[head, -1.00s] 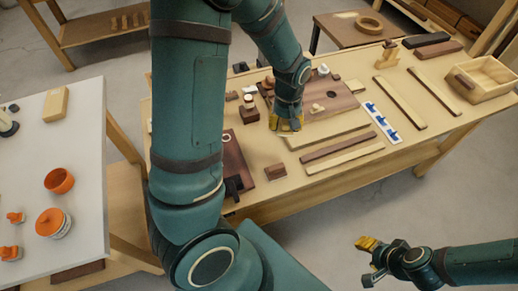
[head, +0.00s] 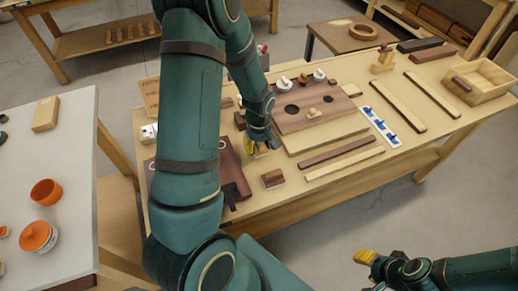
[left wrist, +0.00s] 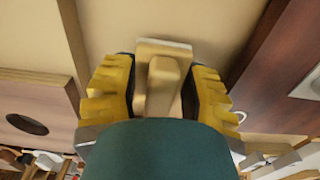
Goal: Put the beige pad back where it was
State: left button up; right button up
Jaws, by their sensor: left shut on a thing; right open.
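The beige pad (left wrist: 164,88) shows in the left wrist view as a pale block with an upright grip between my yellow fingers. My left gripper (left wrist: 160,80) is shut on that grip. In the head view my left gripper (head: 262,147) is low over the bench, between the dark board on its left and the holed board on its right. The pad is mostly hidden there, and I cannot tell whether it touches the bench. My right gripper (head: 367,256) is open and empty, over the floor in front of the bench.
A brown board with holes (head: 343,105) bears small pieces. A dark brown board (head: 233,165) lies left of my left gripper. A small brown block (head: 272,179) is nearer the front edge. Long strips (head: 340,153), a blue-and-white strip (head: 380,127) and an open box (head: 480,92) lie rightward.

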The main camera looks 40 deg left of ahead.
pick_arm(q)
jog(key=shift+f, duration=0.8)
jog(key=shift+f, duration=0.2)
jog(key=o, duration=1.1)
jog(key=shift+o, duration=0.2)
jog(key=shift+r, duration=0.1)
jog(key=shift+r, duration=0.25)
notch_tip(320, 180, up, 10)
jog(key=p, duration=0.2)
jog(key=shift+r+p, duration=0.25)
jog(key=shift+p, duration=0.1)
jog(key=shift+r, duration=0.65)
